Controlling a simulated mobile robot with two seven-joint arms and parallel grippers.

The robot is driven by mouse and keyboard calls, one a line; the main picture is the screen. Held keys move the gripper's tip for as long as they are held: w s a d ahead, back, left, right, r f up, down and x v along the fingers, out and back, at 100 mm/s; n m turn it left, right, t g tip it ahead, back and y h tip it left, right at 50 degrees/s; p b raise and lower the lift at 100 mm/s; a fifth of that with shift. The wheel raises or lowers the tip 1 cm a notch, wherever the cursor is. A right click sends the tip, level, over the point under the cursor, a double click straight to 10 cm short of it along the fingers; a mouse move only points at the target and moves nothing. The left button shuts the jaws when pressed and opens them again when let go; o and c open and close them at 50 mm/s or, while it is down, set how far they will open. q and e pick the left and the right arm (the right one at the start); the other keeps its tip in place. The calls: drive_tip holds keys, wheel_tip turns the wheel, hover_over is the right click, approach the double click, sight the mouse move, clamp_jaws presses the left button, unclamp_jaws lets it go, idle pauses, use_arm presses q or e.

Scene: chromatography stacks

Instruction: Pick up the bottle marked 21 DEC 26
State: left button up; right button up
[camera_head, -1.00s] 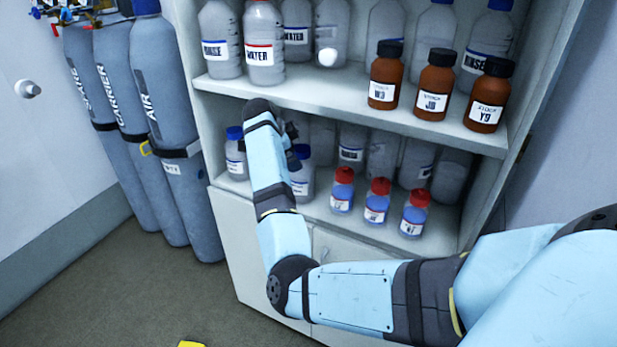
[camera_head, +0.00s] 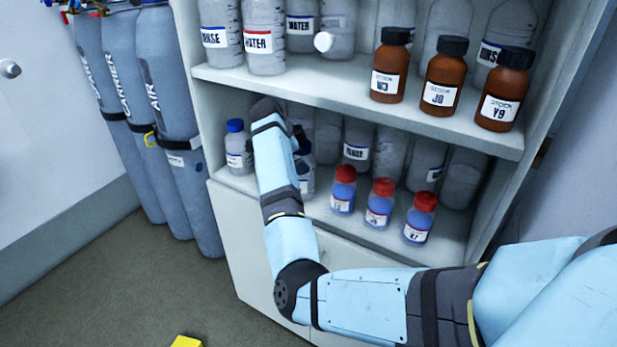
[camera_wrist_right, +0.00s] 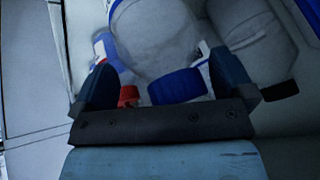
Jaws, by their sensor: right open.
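My right arm reaches from the right to the lower shelf; its gripper (camera_wrist_right: 163,76) is mostly hidden behind the wrist in the head view. In the right wrist view its fingers are apart, with a blue cap (camera_wrist_right: 178,86) and a red cap (camera_wrist_right: 128,96) showing between or beyond them. I cannot tell whether they touch anything. On the lower shelf are a blue-capped bottle (camera_head: 237,150) left of the wrist and another (camera_head: 307,175) partly hidden just right of it. No date is legible, so I cannot tell which bottle reads 21 DEC 26. My left gripper is out of view.
Three red-capped bottles of blue liquid (camera_head: 379,204) stand along the front of the lower shelf, with large clear bottles behind. The upper shelf (camera_head: 330,96) overhangs, carrying brown stock bottles (camera_head: 442,78) and wash bottles. Gas cylinders (camera_head: 170,110) stand left of the cabinet.

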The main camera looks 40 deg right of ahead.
drive_tip(key=shift+d+f, duration=0.35)
drive_tip(key=shift+f, duration=0.05)
drive_tip(key=shift+a, duration=0.15)
drive_tip(key=shift+c, duration=0.5)
drive_tip(key=shift+r, duration=0.1)
drive_tip(key=c, duration=1.6)
drive_tip(key=shift+r, duration=0.1)
